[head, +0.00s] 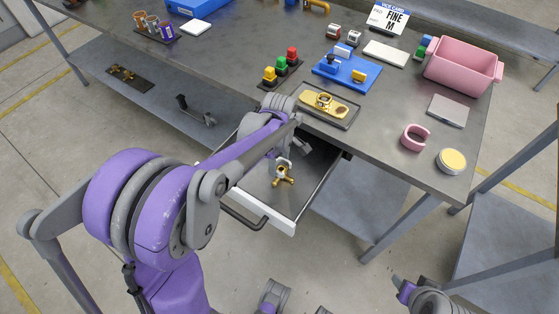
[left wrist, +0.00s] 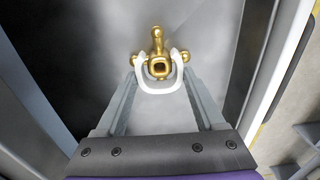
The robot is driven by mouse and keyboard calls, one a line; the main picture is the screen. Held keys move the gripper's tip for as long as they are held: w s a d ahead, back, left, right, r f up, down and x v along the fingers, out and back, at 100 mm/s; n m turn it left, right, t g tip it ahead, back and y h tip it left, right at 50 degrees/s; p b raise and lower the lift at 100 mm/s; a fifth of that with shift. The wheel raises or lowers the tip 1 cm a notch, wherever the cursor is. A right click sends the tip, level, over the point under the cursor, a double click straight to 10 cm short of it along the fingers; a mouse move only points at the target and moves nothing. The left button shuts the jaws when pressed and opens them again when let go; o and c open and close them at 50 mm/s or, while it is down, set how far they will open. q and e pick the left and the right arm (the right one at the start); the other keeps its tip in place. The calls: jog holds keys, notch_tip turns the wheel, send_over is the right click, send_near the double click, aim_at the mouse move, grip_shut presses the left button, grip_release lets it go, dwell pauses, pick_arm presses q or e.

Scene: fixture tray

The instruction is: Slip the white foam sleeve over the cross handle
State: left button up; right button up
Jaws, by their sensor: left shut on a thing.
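The white foam sleeve (left wrist: 158,84) shows in the left wrist view as a white U-shaped piece between my left fingertips. My left gripper (left wrist: 158,72) is shut on it. The brass cross handle (left wrist: 157,38) is at the sleeve's open side, and its square-socketed hub lies between the sleeve's two arms. I cannot tell whether the sleeve touches or is seated on the handle. In the head view the cross handle (head: 284,178) is just below my left gripper (head: 281,165), over the open drawer (head: 285,226). The sleeve is too small to make out there.
The drawer is pulled out from under the workbench. On the bench are a dark tray (head: 347,120) with a brass fitting, a pink C-shaped piece (head: 405,139), a yellow-topped tin (head: 452,160), a blue fixture (head: 345,70) and a pink bin (head: 462,64). Part of my right arm shows bottom right.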

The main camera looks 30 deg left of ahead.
pick_arm(q)
jog(key=shift+r, duration=0.15)
jog(key=shift+f, duration=0.3)
dwell(0.3)
jog(key=o, duration=1)
jog(key=shift+c, duration=0.2)
jog(key=shift+r, duration=0.15)
notch_tip(320, 180, up, 5)
jog(key=p, duration=0.3)
jog(key=shift+s, duration=0.1)
dwell(0.5)
